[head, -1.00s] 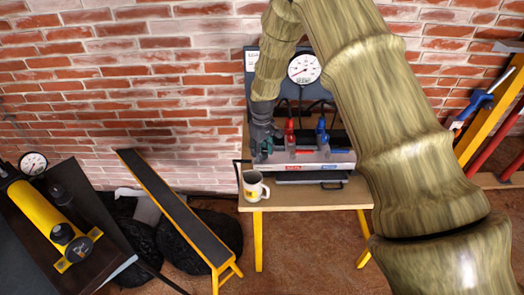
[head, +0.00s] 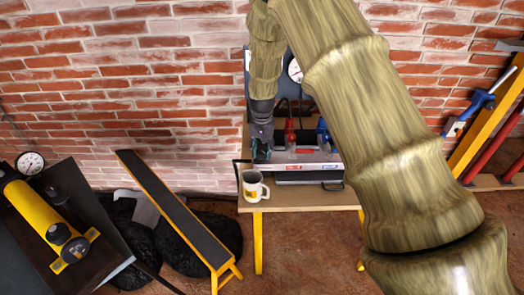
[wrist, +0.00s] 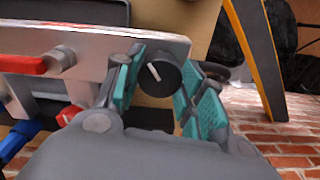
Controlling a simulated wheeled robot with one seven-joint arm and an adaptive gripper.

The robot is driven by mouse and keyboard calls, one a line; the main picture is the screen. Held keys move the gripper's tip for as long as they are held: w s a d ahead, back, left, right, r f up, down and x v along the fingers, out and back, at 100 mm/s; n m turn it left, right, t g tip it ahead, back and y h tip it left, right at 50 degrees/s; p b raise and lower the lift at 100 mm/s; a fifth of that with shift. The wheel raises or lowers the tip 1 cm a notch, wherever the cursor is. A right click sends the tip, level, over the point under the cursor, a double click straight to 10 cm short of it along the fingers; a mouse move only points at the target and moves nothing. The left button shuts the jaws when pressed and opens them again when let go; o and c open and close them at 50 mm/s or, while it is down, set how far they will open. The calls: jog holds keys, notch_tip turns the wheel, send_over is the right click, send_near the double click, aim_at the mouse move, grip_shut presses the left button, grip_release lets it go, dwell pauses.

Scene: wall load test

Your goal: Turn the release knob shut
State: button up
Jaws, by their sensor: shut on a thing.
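The release knob (wrist: 160,76) is round and black with a white pointer line, at the end of the silver valve block (wrist: 110,44) in the wrist view. The line slants from upper left to lower right. My gripper (wrist: 157,86) is shut on the knob, with a teal pad on each side of it. In the head view my gripper (head: 262,150) is at the left end of the valve block (head: 315,167) on the bench, and it hides the knob.
A red lever (head: 290,134) and a blue lever (head: 322,134) stand on the block right of my gripper. A white mug (head: 254,187) stands close by on the bench (head: 300,199). My arm partly covers the wall gauge (head: 295,70).

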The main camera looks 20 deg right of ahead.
aim_at(262, 150)
jog(key=m, duration=0.7)
dwell(0.7)
jog(key=o, duration=1)
jog(key=shift+o, duration=0.2)
notch_tip(262, 150, up, 12)
